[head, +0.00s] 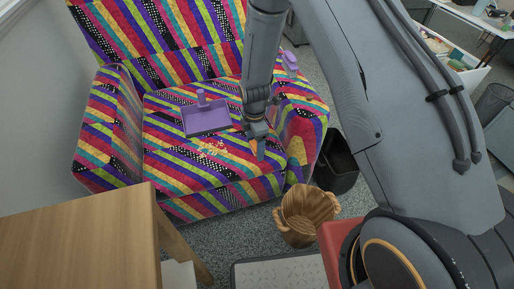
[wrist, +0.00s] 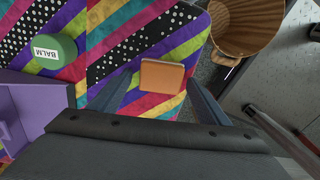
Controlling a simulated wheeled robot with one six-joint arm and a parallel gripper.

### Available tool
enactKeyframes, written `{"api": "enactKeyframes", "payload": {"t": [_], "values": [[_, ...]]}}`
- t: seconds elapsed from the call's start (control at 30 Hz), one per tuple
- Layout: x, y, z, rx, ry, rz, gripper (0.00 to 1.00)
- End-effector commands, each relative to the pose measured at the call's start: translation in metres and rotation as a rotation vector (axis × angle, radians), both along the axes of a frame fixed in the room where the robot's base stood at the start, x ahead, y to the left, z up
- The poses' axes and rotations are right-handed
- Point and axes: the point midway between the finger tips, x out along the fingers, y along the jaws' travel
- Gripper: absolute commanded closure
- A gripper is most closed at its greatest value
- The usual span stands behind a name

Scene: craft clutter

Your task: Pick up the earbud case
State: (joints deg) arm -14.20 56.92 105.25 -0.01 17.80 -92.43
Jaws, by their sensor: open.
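The earbud case appears to be the small orange rounded box (wrist: 162,76) on the striped armchair seat (wrist: 118,55), near its front edge. In the wrist view it lies between the tips of my gripper's two fingers (wrist: 160,88). Both fingers stand apart, one to each side of it, and my gripper is open. I cannot tell whether the fingers are level with the case or above it. In the head view my gripper (head: 258,152) points down over the right part of the seat; a bit of orange (head: 254,147) shows beside it, mostly hidden.
A green BALM tin (wrist: 57,50) is left in the wrist view. A wooden basket (head: 302,216) and black bin (head: 340,168) stand on the floor. A wooden table (head: 80,235) is at front left.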

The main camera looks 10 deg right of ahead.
Motion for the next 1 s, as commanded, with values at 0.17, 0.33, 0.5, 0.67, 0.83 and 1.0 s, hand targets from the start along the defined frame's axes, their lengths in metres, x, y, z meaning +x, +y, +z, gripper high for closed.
{"api": "enactKeyframes", "payload": {"t": [0.17,0.33,0.5,0.67,0.83,1.0], "values": [[0.0,0.0,0.0,0.0,0.0,0.0,0.3],[0.0,0.0,0.0,0.0,0.0,0.0,0.53],[0.0,0.0,0.0,0.0,0.0,0.0,0.74],[0.0,0.0,0.0,0.0,0.0,0.0,0.74],[0.0,0.0,0.013,0.0,-0.001,0.0,0.74],[0.001,0.0,0.045,0.001,-0.003,0.0,0.74]]}}
